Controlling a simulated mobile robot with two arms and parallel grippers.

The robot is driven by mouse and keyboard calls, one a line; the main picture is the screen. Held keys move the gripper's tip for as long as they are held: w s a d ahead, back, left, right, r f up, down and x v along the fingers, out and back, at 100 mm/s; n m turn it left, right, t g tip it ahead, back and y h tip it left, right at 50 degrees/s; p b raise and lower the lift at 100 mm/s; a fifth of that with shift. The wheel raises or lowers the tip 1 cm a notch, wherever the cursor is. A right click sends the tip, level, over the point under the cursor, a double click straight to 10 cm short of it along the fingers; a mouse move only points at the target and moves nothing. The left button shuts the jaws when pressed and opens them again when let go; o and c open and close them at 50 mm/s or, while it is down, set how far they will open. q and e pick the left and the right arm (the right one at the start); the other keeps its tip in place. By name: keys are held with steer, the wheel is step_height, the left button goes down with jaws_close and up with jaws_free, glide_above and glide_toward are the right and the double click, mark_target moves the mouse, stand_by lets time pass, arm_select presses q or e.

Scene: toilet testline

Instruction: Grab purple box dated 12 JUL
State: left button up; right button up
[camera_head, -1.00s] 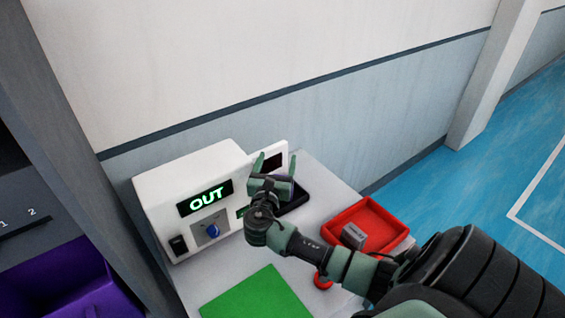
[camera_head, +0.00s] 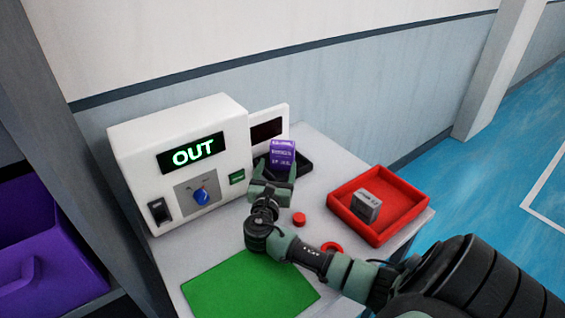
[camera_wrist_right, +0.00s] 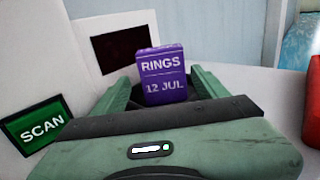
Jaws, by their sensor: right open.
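The purple box (camera_head: 282,154) stands upright in a black tray beside the white machine. In the right wrist view the purple box (camera_wrist_right: 163,76) reads "RINGS" and "12 JUL". My right gripper (camera_head: 273,172) is open and on the near side of the box. In the right wrist view its green fingers (camera_wrist_right: 166,88) lie to the left and right of the box, with gaps visible. Whether the fingertips reach past the box is hard to tell. My left gripper is not in view.
The white machine (camera_head: 150,140) shows "OUT" and has a blue knob and a green SCAN panel (camera_wrist_right: 38,125). A red tray (camera_head: 345,214) holds a grey box (camera_head: 366,205). A green mat (camera_head: 250,285) lies in front. A purple bin (camera_head: 50,265) is at left.

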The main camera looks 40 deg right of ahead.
mark_target(284, 144)
steer(key=x, duration=1.1)
steer(key=shift+w+d+r, duration=0.15)
steer(key=shift+w+d, duration=0.05)
steer(key=shift+d, duration=0.1)
steer(key=c, duration=1.1)
steer(key=shift+r, duration=0.1)
steer(key=shift+c, duration=0.2)
